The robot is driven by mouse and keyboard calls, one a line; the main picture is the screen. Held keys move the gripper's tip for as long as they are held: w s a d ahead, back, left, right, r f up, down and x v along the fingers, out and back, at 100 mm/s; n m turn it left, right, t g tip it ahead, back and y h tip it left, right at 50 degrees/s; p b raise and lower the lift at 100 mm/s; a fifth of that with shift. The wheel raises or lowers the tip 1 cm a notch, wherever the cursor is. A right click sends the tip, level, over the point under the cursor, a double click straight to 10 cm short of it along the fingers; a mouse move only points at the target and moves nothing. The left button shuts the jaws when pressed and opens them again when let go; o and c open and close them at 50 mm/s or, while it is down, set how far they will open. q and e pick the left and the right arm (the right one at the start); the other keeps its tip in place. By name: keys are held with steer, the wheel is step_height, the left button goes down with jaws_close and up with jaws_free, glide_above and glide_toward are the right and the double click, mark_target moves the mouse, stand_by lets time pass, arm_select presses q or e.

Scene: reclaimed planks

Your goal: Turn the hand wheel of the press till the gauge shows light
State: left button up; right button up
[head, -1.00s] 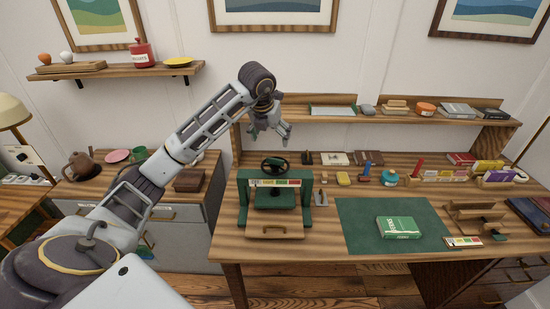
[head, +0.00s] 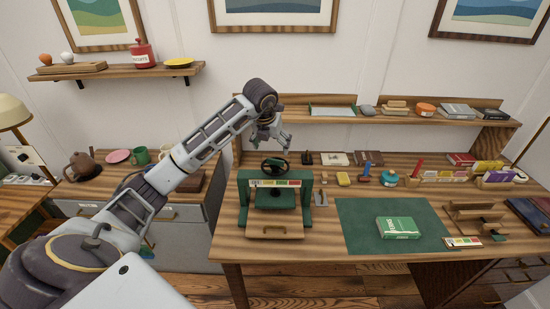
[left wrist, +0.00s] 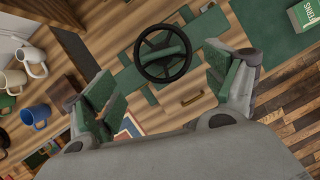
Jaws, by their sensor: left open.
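The green press (head: 275,203) stands on the left part of the desk. Its black hand wheel (head: 274,167) lies on top, and the wheel also shows in the left wrist view (left wrist: 163,54) between my finger pads, with a green bar across its middle. The gauge (head: 275,183) is a strip on the press front with pale, yellow, green and red parts; its pointer is too small to read. My left gripper (head: 283,144) is open and empty above the wheel, apart from it. It also shows open in the left wrist view (left wrist: 165,88). My right gripper is not in view.
A green mat (head: 355,222) with a green box (head: 398,228) on it lies right of the press. A small tool (head: 321,199) and a yellow block (head: 343,179) are close by. The raised shelf (head: 330,117) runs behind my left gripper.

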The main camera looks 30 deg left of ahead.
mark_target(275, 160)
arm_select(q)
steer(key=shift+p+x, duration=0.65)
steer(key=shift+x, duration=3.95)
steer(key=shift+r, duration=0.1)
steer(key=shift+c, duration=0.3)
steer(key=c, duration=1)
